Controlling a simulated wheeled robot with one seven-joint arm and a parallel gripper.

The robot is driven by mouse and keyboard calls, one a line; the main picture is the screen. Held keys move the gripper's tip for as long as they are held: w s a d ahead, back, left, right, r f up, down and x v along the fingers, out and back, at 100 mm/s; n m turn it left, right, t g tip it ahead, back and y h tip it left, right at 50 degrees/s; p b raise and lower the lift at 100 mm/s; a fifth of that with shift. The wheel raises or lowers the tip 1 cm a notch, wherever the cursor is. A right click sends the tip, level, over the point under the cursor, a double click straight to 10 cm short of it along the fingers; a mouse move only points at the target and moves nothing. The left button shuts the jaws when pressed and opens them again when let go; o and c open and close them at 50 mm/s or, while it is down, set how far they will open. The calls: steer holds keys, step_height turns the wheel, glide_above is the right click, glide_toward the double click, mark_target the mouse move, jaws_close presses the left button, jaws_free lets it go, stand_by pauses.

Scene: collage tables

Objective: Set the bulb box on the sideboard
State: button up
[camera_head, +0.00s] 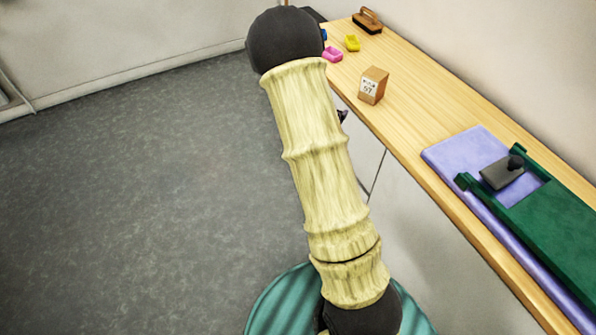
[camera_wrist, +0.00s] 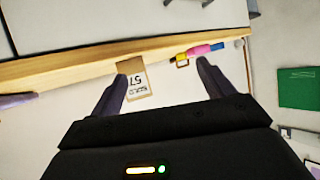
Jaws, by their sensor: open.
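A small brown box (camera_head: 372,86) with a white label marked 57, which I take to be the bulb box, stands on the long wooden-topped unit (camera_head: 405,115) along the wall. I cannot tell if this unit is the sideboard. In the wrist view the box (camera_wrist: 133,65) shows ahead of my gripper (camera_wrist: 162,80), nearer the left finger. My gripper is open, with nothing visibly held between its fingers. Whether the left finger touches the box I cannot tell. In the head view my arm hides most of the gripper.
A pink item (camera_head: 332,54), a yellow item (camera_head: 352,43) and a brush-like block (camera_head: 367,20) lie at the far end. A purple mat (camera_head: 455,152), a green frame (camera_head: 550,225) and a grey handled tool (camera_head: 502,173) take up the near end. Grey floor (camera_head: 150,190) is clear at left.

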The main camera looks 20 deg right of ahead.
steer(key=s+a+r+n+g+y, duration=0.25)
steer(key=s+a+n+y, duration=0.4)
steer(key=a, duration=0.75)
steer(key=s+a+r+n+g+y, duration=0.1)
steer(key=s+a+n, duration=0.1)
steer(key=s, duration=0.7)
steer(key=s+a+r+n+g+y, duration=0.1)
steer(key=s+a, duration=0.3)
steer(key=s, duration=0.5)
steer(key=shift+a+r+n+g+y, duration=0.3)
steer(key=shift+a+n+g+y, duration=0.1)
steer(key=shift+g, duration=0.35)
steer(key=shift+c, duration=0.4)
